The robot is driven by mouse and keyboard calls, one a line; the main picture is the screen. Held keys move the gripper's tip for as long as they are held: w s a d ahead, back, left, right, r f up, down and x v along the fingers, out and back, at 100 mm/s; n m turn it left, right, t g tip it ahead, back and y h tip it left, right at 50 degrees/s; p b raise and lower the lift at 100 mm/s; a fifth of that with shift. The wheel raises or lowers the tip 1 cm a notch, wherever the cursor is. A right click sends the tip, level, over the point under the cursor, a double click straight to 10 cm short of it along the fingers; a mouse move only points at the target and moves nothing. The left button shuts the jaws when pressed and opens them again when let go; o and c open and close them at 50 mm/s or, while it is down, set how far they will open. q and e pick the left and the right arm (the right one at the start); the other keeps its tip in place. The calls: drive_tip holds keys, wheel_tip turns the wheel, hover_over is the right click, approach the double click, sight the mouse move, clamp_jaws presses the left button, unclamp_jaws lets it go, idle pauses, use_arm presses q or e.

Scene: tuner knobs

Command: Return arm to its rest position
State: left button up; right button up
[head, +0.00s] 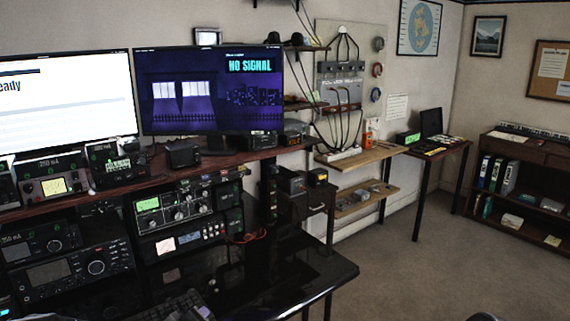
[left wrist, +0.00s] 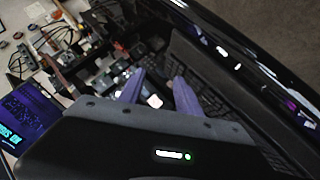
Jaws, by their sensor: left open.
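My left gripper (left wrist: 158,78) shows in the left wrist view with its two purple fingers apart. Nothing is seen held between them. Beyond the fingers lies a dark, blurred area with small bright spots, which may be radio equipment. In the head view neither gripper can be made out. A radio with a green display and several knobs (head: 172,209) stands on the shelf under the monitors. A larger radio with a big round knob (head: 72,268) stands at lower left.
A glossy black desk (head: 318,272) fills the lower middle, with a dark keyboard (head: 165,308) at its front. The "NO SIGNAL" monitor (head: 212,88) stands above the radios. Wooden wall shelves (head: 362,156) are further right. The carpet (head: 440,265) at right is clear.

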use_arm(q)
drive_tip(key=s+d+f+m+g+h, duration=0.1)
drive_tip(key=s+d+f+m+g, duration=0.1)
drive_tip(key=s+d+f, duration=0.5)
drive_tip(key=s+d+f+m+g+h, duration=0.1)
drive_tip(key=s+f+m+g+h, duration=0.3)
drive_tip(key=f, duration=0.7)
drive_tip(key=s+d+f+g, duration=0.1)
drive_tip(key=s+d+f, duration=0.1)
drive_tip(key=s+f, duration=0.2)
drive_tip(key=s+d+f+g+b, duration=0.1)
drive_tip(key=s+f, duration=0.3)
drive_tip(key=s, duration=0.7)
drive_tip(key=s+d+f+m+g, duration=0.1)
drive_tip(key=s+d+f+g, duration=0.1)
drive_tip(key=s, duration=0.5)
wheel_tip(320, 180, down, 3)
drive_tip(key=shift+s+d+r+g+y+b, duration=0.1)
drive_tip(key=shift+s+d+g+y+b, duration=0.25)
drive_tip(key=shift+d, duration=0.5)
drive_tip(key=shift+w, duration=0.1)
drive_tip(key=shift+c, duration=0.5)
